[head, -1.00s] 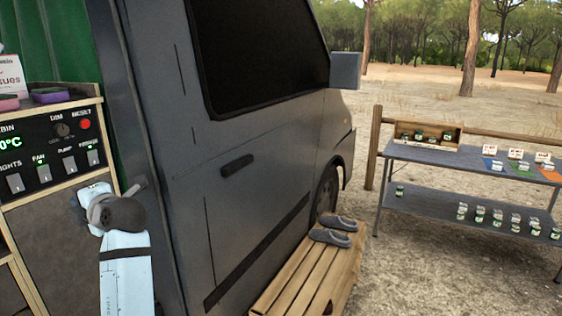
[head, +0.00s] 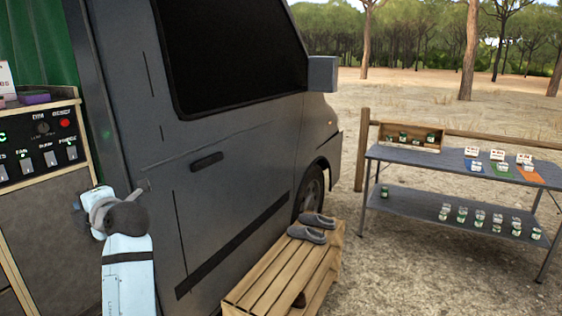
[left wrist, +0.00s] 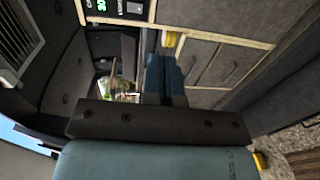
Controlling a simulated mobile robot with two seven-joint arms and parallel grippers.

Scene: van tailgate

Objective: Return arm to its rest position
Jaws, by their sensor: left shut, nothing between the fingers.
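My left arm (head: 128,265), pale blue with a grey joint, comes up at the lower left of the head view, in front of the cabinet and beside the van's side. It is bent, and its fingers are not clear there. In the left wrist view my left gripper (left wrist: 164,62) has its blue fingers together with nothing between them. It points toward the cabinet fronts. My right arm and gripper are in neither view.
A switch panel (head: 40,138) is at the left edge. The dark grey van (head: 225,205) stands close beside my arm. A wooden crate (head: 280,275) holds grey slippers (head: 310,228). A two-level table (head: 450,208) with small jars is at right, with open ground in front.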

